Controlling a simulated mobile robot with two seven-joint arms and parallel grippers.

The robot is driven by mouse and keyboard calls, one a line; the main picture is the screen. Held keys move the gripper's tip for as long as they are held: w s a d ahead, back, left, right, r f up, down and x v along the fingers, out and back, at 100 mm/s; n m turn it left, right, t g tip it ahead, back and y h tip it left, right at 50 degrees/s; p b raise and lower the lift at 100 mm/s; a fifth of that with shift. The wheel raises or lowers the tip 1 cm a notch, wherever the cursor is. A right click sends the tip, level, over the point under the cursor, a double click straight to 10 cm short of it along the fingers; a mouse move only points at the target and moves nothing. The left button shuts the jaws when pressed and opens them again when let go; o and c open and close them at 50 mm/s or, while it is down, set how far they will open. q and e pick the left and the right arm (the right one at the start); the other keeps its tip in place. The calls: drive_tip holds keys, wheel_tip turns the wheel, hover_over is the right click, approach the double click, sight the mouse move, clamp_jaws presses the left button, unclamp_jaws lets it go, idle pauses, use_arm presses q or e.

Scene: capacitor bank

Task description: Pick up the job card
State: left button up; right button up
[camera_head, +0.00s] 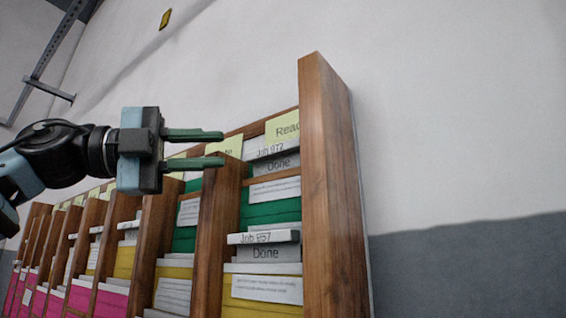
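Job cards stand in the slots of a wooden rack (330,190). In its right-hand column, a card marked "Job 972" (270,152) sits in the top slot behind a "Done" label. A card marked "Job 957" (263,237) sits lower, above another "Done" label and sticking out a little. My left gripper (222,148) is in front of the rack's upper part, left of the "Job 972" card. Its two green fingers point right, spread apart, with no card between them. My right gripper is not in view.
Further columns with green, yellow and pink pockets (120,262) run off to the left, split by wooden dividers (222,215). A tall wooden end post bounds the rack on the right. Bare wall (460,120) lies beyond it. A metal bracket (50,88) is at upper left.

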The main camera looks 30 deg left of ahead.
sight(271, 150)
use_arm(q)
drive_tip(key=shift+s+d+f+p+x, duration=0.1)
drive_tip(key=shift+x, duration=1.2)
drive_tip(key=shift+s+d+f+p+x, duration=0.1)
drive_tip(key=shift+p+x, duration=0.05)
drive_tip(key=shift+x, duration=1.2)
drive_tip(key=shift+d+f+p+x, duration=0.1)
drive_tip(key=shift+x, duration=1.2)
drive_tip(key=shift+a, duration=0.1)
clamp_jaws()
